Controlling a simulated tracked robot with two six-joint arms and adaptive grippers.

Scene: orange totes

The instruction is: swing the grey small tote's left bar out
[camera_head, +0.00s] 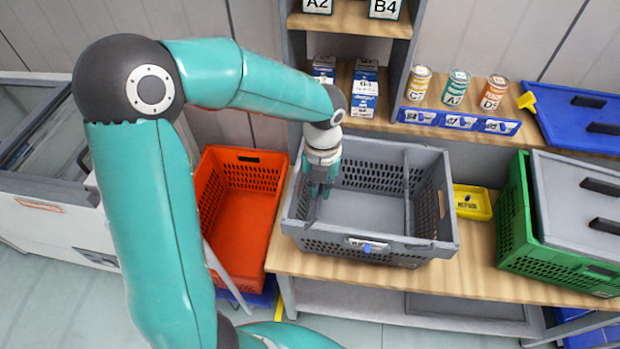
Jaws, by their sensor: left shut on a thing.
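The grey small tote (436,250) stands on the wooden bench with its top open and its inside empty. Its right bar (407,195) runs front to back along the right side of the opening. Its left bar (311,210) shows as a thin dark strip near the left wall, partly hidden by my gripper. My left gripper (320,193) points down inside the left end of the tote and is shut on the left bar. The fingertips are small and partly merge with the bar. My right gripper is out of view.
An orange tote (240,158) stands left of the bench. A small yellow tray (472,203) and a green crate (516,222) with a grey lid (575,200) are to the right. Cans (455,88) and boxes (364,92) stand on the shelf behind.

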